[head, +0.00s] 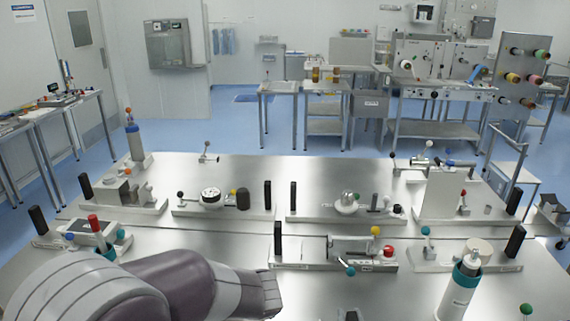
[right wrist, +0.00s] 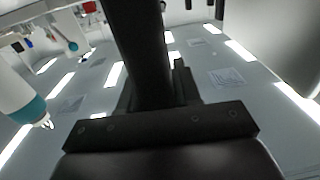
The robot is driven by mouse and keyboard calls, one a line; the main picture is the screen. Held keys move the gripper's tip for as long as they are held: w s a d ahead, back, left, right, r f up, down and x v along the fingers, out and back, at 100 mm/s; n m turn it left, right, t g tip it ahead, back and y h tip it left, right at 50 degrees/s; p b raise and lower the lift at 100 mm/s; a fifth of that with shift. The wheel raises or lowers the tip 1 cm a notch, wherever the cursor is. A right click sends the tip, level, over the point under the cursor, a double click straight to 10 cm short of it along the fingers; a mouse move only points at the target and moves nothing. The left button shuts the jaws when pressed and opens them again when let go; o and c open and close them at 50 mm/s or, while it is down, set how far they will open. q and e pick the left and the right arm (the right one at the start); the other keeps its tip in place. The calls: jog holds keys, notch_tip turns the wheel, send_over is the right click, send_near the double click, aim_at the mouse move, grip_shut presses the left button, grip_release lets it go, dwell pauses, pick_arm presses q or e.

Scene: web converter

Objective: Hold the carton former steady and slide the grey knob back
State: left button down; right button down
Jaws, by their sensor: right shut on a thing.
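In the right wrist view the gripper (right wrist: 160,125) is shut on a dark bar (right wrist: 140,50) that runs up the picture. What the bar belongs to is hidden. I cannot tell which fixture is the carton former. A grey piece (head: 347,313) is cut off at the bottom edge, and I cannot tell if it is the grey knob.
A white bottle with a teal band (head: 455,295) stands to the right of the gripper; it also shows in the right wrist view (right wrist: 15,100). A fixture with a red knob (head: 387,252) lies behind. Several other fixtures fill the steel table (head: 250,165), with narrow clear strips between.

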jog(key=shift+s+f, duration=0.2)
jog(key=shift+f, duration=0.2)
jog(key=c, duration=0.7)
grip_release()
jog(key=shift+r, duration=0.1)
jog(key=shift+w+r, duration=0.1)
jog(key=shift+r, duration=0.05)
jog(key=s, duration=1.2)
jog(key=shift+d, duration=0.35)
